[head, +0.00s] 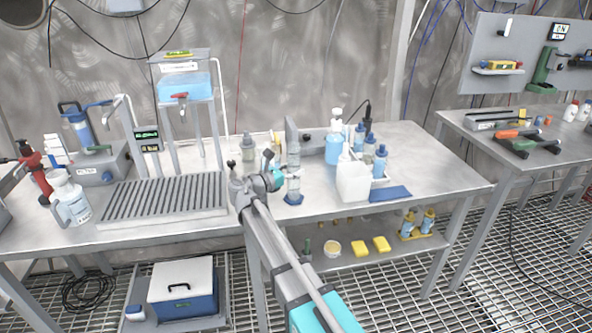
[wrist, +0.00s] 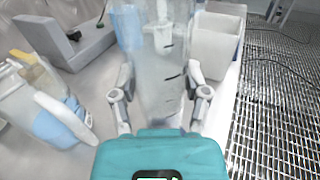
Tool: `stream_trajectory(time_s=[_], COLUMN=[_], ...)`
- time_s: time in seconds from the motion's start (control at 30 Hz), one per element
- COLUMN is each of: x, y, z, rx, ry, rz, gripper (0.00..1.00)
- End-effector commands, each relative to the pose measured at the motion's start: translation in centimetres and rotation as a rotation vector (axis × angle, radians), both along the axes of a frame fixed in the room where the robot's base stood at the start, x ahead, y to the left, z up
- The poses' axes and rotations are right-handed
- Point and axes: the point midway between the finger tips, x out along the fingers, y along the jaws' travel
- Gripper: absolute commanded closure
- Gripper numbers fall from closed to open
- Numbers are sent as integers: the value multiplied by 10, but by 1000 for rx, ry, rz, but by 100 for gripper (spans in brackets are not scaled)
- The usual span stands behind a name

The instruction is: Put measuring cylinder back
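The measuring cylinder (head: 293,155) is clear and tall, with a blue base, and stands upright near the front edge of the workbench. In the wrist view the cylinder (wrist: 162,60) with its dark marks fills the space between my fingers. My gripper (head: 284,178) comes at it from the front left, low on its body. The fingers (wrist: 160,80) lie along both sides of the cylinder and look closed on it. I cannot tell whether the base touches the bench top.
A white container (head: 353,182) and several blue-capped bottles stand close to the right. A grey drain rack (head: 165,198) lies to the left. A handled jug (wrist: 52,112) stands left of the gripper. A blue mat (head: 390,193) lies at the right front.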

Motion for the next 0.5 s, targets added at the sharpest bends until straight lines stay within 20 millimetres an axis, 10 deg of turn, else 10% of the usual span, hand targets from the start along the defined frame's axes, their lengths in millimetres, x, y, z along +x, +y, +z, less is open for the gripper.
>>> stream_trajectory(time_s=[0.2, 0.5], x=[0, 0], y=[0, 0], z=[0, 0], rx=[1, 1], ry=[1, 1], rz=[0, 0], gripper=[6, 6])
